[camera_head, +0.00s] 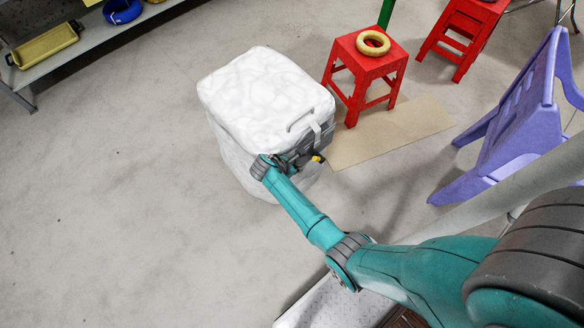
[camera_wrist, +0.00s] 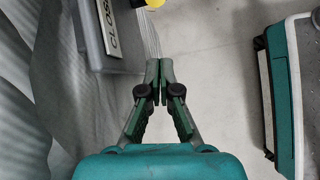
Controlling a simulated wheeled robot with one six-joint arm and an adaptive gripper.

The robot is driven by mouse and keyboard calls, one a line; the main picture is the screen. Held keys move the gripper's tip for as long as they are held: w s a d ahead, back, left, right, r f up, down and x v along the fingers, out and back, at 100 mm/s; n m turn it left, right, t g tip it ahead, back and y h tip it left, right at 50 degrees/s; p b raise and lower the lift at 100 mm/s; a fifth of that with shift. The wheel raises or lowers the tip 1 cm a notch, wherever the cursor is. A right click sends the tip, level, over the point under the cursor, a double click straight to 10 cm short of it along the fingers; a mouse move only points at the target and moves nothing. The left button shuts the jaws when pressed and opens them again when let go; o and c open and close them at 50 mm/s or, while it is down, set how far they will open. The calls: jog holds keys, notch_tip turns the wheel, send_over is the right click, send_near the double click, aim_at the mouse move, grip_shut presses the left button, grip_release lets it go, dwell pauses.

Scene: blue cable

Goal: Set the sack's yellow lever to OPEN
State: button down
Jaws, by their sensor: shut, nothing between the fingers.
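The white sack (camera_head: 262,95) stands upright on the floor in the head view, with a grey panel and a handle on its right front side. The yellow lever (camera_head: 318,158) shows as a small yellow end low on that panel. It also shows in the wrist view (camera_wrist: 155,3), cut off by the top edge. A label plate (camera_wrist: 108,22) with partly visible letters, seeming to read "CLOS", sits on the grey panel. My gripper (camera_wrist: 159,66) is shut and empty, beside the panel and a little apart from the lever in the wrist picture. My wrist partly hides the panel in the head view.
A red stool (camera_head: 366,62) with a yellow ring (camera_head: 373,43) stands behind the sack, by a flat brown sheet (camera_head: 395,135). A shelf (camera_head: 95,45) is far left. Floor left of the sack is clear.

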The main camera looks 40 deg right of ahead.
jog(key=shift+s+d+r, duration=0.15)
jog(key=shift+s+d, duration=0.05)
jog(key=shift+d, duration=0.95)
jog(key=shift+s+d+r, duration=0.1)
jog(key=shift+s+d, duration=0.05)
jog(key=shift+d, duration=1)
jog(key=shift+d+r, duration=0.1)
